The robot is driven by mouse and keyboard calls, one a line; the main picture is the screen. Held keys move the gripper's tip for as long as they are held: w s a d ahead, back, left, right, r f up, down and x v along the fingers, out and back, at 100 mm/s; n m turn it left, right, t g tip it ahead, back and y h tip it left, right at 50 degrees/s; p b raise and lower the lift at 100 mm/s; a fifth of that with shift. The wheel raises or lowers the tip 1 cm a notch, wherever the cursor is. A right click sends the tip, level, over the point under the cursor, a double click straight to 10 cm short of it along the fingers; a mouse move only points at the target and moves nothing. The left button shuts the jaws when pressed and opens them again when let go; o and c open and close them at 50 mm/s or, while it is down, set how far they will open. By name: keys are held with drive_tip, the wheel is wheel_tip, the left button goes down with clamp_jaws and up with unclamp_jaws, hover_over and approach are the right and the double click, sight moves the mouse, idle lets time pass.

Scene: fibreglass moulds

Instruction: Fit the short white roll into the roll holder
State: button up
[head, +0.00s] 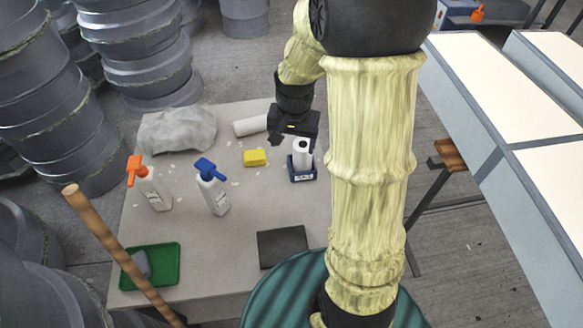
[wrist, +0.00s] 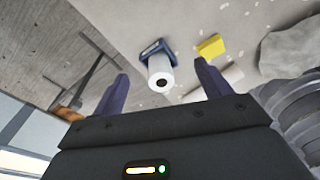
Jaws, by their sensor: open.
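A short white roll (head: 302,158) stands upright in the blue roll holder (head: 302,176) on the grey table. In the wrist view the roll (wrist: 161,76) shows its dark core hole, with the blue holder (wrist: 153,48) around its base. My gripper (head: 293,140) is open and empty, close above the roll. In the wrist view its two fingers (wrist: 161,72) appear on either side of the roll, apart from it. A longer white roll (head: 251,126) lies on its side left of the gripper; my right finger partly hides it in the wrist view.
A yellow block (head: 255,158), two spray bottles (head: 213,188) (head: 154,188), a grey cloth heap (head: 177,131), a green tray (head: 165,275) and a dark flat plate (head: 282,247) are on the table (head: 215,255). A wooden pole (head: 115,250) crosses the left front. The table's centre is mostly clear.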

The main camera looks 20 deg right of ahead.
drive_tip(key=s+a+r+n+t, duration=0.1)
drive_tip(key=s+a+n, duration=0.3)
drive_tip(key=s, duration=0.6)
drive_tip(key=n, duration=0.2)
drive_tip(key=shift+s+a+r+n, duration=0.15)
drive_tip(key=shift+s+a+n, duration=0.05)
drive_tip(key=shift+n, duration=0.1)
wheel_tip(320, 180, up, 4)
drive_tip(key=p, duration=0.4)
drive_tip(key=shift+r, duration=0.15)
